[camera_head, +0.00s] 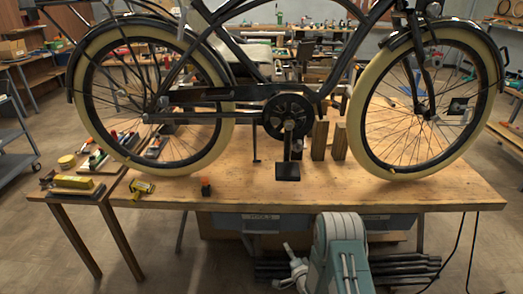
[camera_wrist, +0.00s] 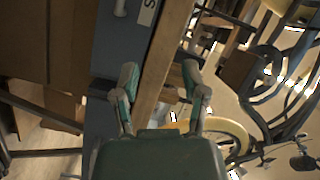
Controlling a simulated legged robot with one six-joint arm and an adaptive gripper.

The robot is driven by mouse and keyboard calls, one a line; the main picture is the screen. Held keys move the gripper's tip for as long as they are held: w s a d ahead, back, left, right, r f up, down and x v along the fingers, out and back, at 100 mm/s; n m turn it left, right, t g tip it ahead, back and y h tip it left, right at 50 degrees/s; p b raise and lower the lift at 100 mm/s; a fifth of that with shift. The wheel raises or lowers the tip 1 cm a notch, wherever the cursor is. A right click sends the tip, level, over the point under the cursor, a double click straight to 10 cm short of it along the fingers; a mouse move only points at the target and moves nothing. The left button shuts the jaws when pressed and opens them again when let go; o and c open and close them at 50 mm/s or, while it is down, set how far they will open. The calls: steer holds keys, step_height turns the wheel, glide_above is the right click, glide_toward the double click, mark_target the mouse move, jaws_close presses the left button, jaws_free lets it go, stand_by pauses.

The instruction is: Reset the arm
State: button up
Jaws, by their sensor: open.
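My gripper (camera_wrist: 160,72) is open in the wrist view, its two green-grey fingers spread apart with nothing held between them. The wooden table edge (camera_wrist: 168,60) and a blue-grey drawer front show beyond the fingers, the picture being tilted. In the head view my grey-green arm stands at the bottom centre, in front of the table. The gripper cannot be clearly made out there.
Wooden blocks (camera_head: 319,141) stand under the trike. A yellow tape measure (camera_head: 141,188) and a small orange-black item (camera_head: 206,187) lie near the bench's front edge. Dark bars (camera_head: 405,264) lie below the bench. Floor is clear at front left.

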steer(key=w+d+r+n+g+h, duration=0.2)
steer(key=w+r+n, duration=0.15)
steer(key=r, duration=1.05)
steer(key=s+d+r+n+g+h, duration=0.1)
steer(key=s+r+h, duration=0.15)
steer(key=r, duration=0.55)
steer(key=s+d+r+n+g+h, duration=0.1)
steer(key=s+d+r+g, duration=0.15)
steer(key=r, duration=0.45)
steer(key=s+r+n+g, duration=0.1)
steer(key=s+r, duration=0.2)
steer(key=s, duration=0.8)
steer(key=s+r+n+g, duration=0.2)
steer(key=s+r, duration=0.2)
steer(key=s, duration=0.8)
steer(key=s+r+n+g, duration=0.1)
steer(key=s+r+g, duration=0.1)
steer(key=s, duration=0.9)
steer(key=shift+s+a+r, duration=0.2)
steer(key=shift+s+r, duration=0.1)
steer(key=shift+r, duration=0.6)
steer(key=shift+g, duration=0.25)
